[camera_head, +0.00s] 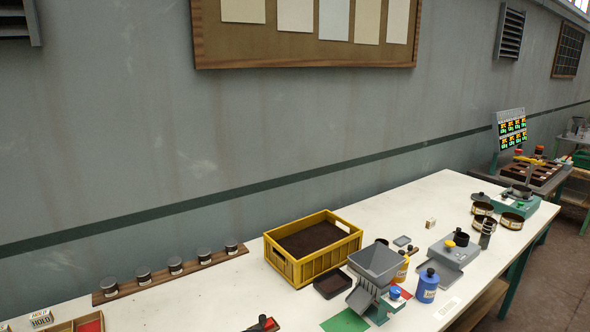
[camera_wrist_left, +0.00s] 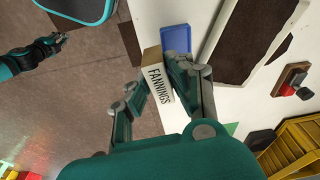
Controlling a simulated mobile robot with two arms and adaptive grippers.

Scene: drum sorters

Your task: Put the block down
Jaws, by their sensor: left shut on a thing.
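The block (camera_wrist_left: 158,80) is a pale piece with a brown side, and its white face reads FANNINGS. My left gripper (camera_wrist_left: 158,78) is shut on it in the left wrist view, one finger on each side. The block shows over the front edge area of the white table (camera_wrist_left: 205,22), close to a blue tray (camera_wrist_left: 176,39); I cannot tell its height or whether it touches anything. My left gripper is not seen in the head view. What seems to be my right gripper (camera_wrist_left: 58,42) shows over the floor at the left of the wrist view, too small to read.
A yellow crate (camera_head: 341,249) with dark contents stands mid-table, beside a grey hopper (camera_head: 374,264). A dark, white-rimmed panel (camera_wrist_left: 242,35) lies near the blue tray. A HOLD block (camera_head: 41,318) is at bottom left. Lidded tins on a wooden strip (camera_head: 170,275) line the back.

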